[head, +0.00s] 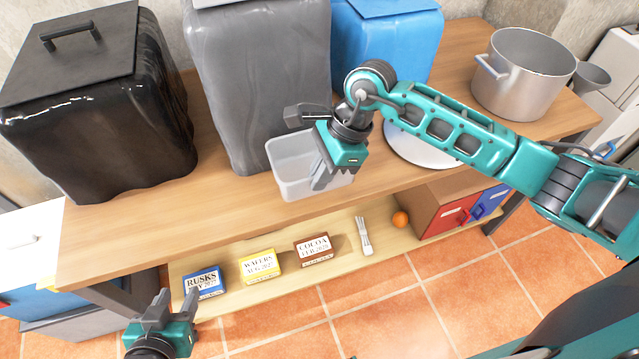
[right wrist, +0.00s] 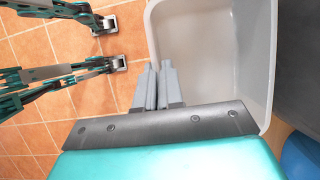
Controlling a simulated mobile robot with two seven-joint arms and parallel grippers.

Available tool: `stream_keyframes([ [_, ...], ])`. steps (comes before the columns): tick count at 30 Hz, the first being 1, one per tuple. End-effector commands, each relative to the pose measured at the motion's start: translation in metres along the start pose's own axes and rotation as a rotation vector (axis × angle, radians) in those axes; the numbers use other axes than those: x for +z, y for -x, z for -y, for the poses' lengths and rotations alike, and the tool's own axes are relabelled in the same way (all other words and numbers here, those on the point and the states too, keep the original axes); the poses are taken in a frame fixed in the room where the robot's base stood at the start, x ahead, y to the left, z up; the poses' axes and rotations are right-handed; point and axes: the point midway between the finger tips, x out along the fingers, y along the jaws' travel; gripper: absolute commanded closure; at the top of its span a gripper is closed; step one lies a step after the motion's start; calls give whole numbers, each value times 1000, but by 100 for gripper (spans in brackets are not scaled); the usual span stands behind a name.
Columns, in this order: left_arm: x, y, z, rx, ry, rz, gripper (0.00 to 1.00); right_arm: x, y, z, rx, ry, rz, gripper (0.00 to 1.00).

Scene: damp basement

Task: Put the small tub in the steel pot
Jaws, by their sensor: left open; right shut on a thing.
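The small tub (head: 287,172) is pale, open-topped and rectangular, near the front edge of the wooden bench in front of the grey bin. My right gripper (head: 324,180) is shut on its right wall. In the right wrist view the fingers (right wrist: 157,88) pinch the wall of the tub (right wrist: 210,45), and its visible inside looks empty. I cannot tell whether its base touches the bench. The steel pot (head: 515,92) stands upright at the bench's right end, a handle on its left side. My left gripper (head: 163,308) is open and empty at the lower left, in front of the bench.
Black (head: 150,120), grey (head: 255,80) and blue (head: 395,45) bins line the back of the bench (head: 225,203). A round pale plate (head: 410,150) lies partly under my right arm. The lower shelf (head: 340,265) holds boxes, a fork and an orange. A funnel-like grey vessel (head: 592,76) is beside the pot.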

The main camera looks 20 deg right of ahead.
Motion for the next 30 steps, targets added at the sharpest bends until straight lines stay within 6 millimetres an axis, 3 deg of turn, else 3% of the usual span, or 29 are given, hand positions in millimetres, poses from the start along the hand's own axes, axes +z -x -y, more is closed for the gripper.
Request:
stream_keyframes([
  [10, -3, -1, 1, -1, -1, -6, 55, -15, -38, 0, -1, -1, 2, 100],
  [24, -1, -3, 1, -1, -1, -7, 55, -19, -46, 4, -4, 2, 0, 100],
  [25, -2, -2, 1, -1, -1, -7, 55, -19, -44, 4, -4, 2, 0, 90],
  [30, -3, -2, 1, -1, -1, -6, 55, -18, -44, 4, -4, 1, 0, 74],
])
